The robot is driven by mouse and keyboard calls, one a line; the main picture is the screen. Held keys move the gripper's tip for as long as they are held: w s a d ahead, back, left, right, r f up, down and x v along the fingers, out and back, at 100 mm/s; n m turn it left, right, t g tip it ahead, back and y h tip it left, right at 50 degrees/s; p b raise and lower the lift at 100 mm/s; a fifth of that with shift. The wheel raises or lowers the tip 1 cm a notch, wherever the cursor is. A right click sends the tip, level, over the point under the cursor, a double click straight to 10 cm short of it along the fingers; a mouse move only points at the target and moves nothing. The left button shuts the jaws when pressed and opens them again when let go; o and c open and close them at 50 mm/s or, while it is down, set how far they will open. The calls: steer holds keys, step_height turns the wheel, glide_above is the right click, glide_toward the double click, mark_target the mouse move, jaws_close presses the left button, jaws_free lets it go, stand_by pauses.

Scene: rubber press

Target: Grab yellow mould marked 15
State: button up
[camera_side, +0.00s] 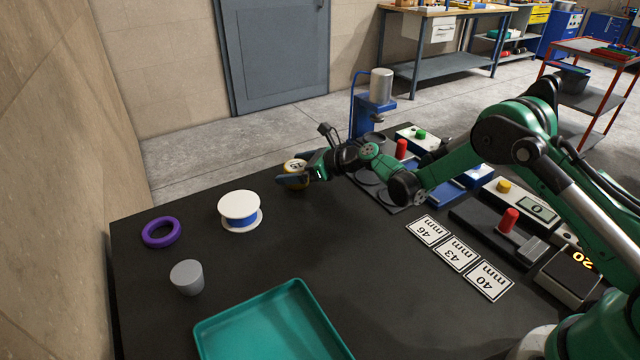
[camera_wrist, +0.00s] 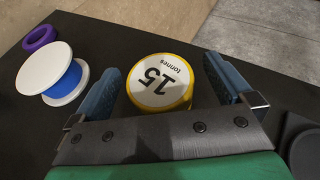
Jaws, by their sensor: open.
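The yellow mould (camera_wrist: 160,82) has a white top that reads "15 tonnes". It stands upright on the black table, between the two blue fingers of my gripper (camera_wrist: 168,85) in the wrist view. The fingers are open, with a gap on each side of the mould, the wider one on the right. In the side view the mould (camera_side: 295,167) is partly hidden behind my gripper (camera_side: 300,176) near the table's far edge.
A white and blue spool (camera_side: 239,209), a purple ring (camera_side: 161,232) and a grey cup (camera_side: 187,277) stand to the left. A teal tray (camera_side: 215,328) lies in front. Cards marked 46, 43 and 40 mm (camera_side: 456,253) lie right of the clear table middle.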

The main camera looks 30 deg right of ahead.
steer(key=c, duration=1.4)
jaws_close()
steer(key=shift+r, duration=0.1)
